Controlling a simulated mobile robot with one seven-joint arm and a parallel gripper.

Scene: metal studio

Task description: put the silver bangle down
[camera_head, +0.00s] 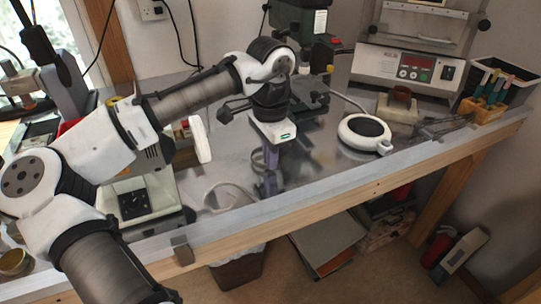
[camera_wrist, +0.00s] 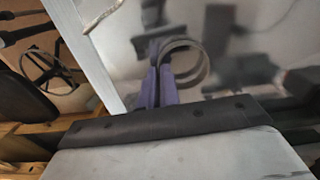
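The silver bangle (camera_wrist: 204,63) is a thin grey ring in the wrist view. My gripper (camera_wrist: 160,72) has two purple fingers, close together, with the near side of the ring between their tips. In the head view my gripper (camera_head: 268,184) points down over the metal worktop, and the bangle (camera_head: 257,158) shows as a small dark ring at its left side. The gripper is shut on the bangle. Whether the bangle touches the worktop is hard to tell.
The metal worktop (camera_head: 316,166) has clear room right of my gripper. A round white device (camera_head: 364,132) stands there, with a cable. A thin pale cable loop (camera_head: 222,190) lies to the left. The wooden front edge (camera_head: 330,205) is close by. A drill-like machine (camera_head: 302,35) stands behind.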

